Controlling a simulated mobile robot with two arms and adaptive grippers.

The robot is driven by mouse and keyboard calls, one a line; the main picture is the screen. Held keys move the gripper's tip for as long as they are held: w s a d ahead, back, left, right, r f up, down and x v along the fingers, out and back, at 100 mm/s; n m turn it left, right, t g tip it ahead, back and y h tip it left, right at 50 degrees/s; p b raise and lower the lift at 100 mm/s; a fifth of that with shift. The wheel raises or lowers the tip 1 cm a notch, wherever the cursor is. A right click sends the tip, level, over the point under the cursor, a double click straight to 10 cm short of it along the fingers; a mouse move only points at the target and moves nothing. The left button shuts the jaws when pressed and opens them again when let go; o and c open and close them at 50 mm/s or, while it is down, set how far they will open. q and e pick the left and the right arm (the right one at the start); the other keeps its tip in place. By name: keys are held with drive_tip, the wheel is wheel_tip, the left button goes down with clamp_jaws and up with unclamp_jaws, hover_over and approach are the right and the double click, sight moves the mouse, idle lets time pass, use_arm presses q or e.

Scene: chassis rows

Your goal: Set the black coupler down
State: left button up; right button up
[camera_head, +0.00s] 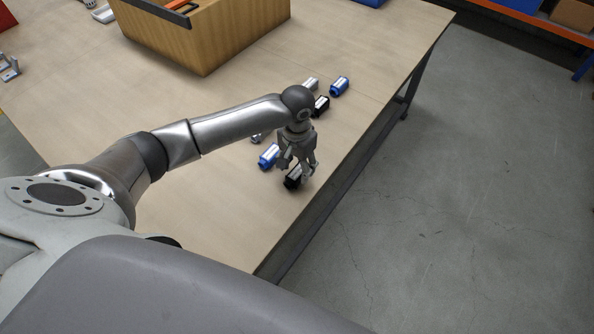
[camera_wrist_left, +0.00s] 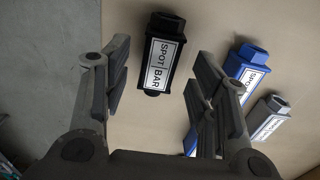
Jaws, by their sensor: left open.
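A black coupler (camera_head: 291,182) with a white label lies at the table's front edge side, under my left gripper (camera_head: 297,168) in the head view. In the left wrist view the black coupler (camera_wrist_left: 163,52) reads "SPOT BAR" and shows between and just beyond the fingers. My left gripper (camera_wrist_left: 160,85) is open, with a gap between its fingers and the coupler. The coupler appears to rest on the table, partly covered by the fingers in the head view. My right gripper is not in view.
A blue coupler (camera_head: 269,156) lies just left of the gripper. Another black coupler (camera_head: 321,105), a blue one (camera_head: 340,86) and a silver one (camera_head: 311,84) lie farther back. A wooden box (camera_head: 215,35) stands at the back. The table edge (camera_head: 345,185) is close on the right.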

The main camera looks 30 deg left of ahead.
sight(297, 173)
use_arm(q)
wheel_tip(297, 173, up, 9)
idle(0.3)
